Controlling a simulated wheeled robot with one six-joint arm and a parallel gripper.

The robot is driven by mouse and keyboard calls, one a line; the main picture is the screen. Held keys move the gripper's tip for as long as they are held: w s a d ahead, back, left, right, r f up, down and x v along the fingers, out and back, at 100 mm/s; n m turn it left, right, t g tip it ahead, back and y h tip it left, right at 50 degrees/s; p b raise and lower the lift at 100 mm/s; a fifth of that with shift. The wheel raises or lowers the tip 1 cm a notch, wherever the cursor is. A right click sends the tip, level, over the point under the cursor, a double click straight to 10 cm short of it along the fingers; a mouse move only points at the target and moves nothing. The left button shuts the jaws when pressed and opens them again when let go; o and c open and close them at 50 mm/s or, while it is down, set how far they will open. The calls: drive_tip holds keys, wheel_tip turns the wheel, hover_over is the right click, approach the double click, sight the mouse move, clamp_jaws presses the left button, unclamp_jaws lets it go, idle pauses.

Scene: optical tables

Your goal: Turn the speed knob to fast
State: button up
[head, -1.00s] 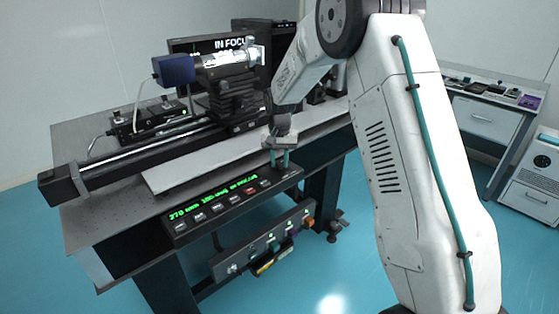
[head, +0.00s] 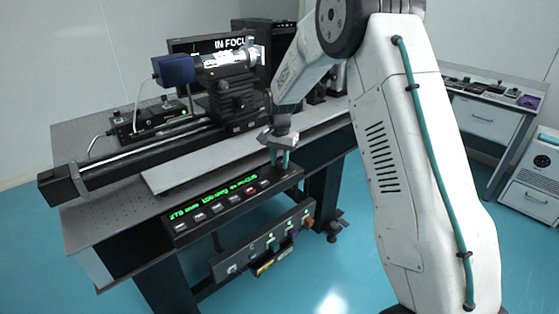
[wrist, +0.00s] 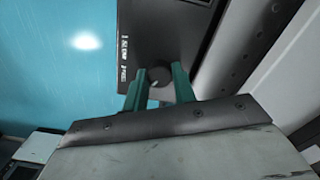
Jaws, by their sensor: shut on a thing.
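The speed knob (wrist: 160,77) is a small dark round knob on the black control panel (wrist: 150,35) in the wrist view. White lettering, too blurred to read fully, stands on the panel to the left of the knob. A faint light mark shows on the knob's lower edge; its setting is not clear. My gripper (wrist: 159,71) has its two teal fingers on either side of the knob, shut on it. In the head view my gripper (head: 280,161) reaches down to the right end of the panel (head: 232,203), and its fingers hide the knob.
The panel's green display (head: 213,197) and row of buttons lie left of my gripper. An optical rail (head: 140,160) with a stage and a blue camera (head: 174,69) stands behind. A lower box (head: 262,243) with colored connectors hangs below. A screen (head: 229,44) reads "IN FOCUS".

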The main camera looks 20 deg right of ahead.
sight(279, 162)
drive_tip(key=shift+r, duration=0.1)
drive_tip(key=o, duration=1)
wheel_tip(279, 162, up, 8)
drive_tip(key=shift+f, duration=0.15)
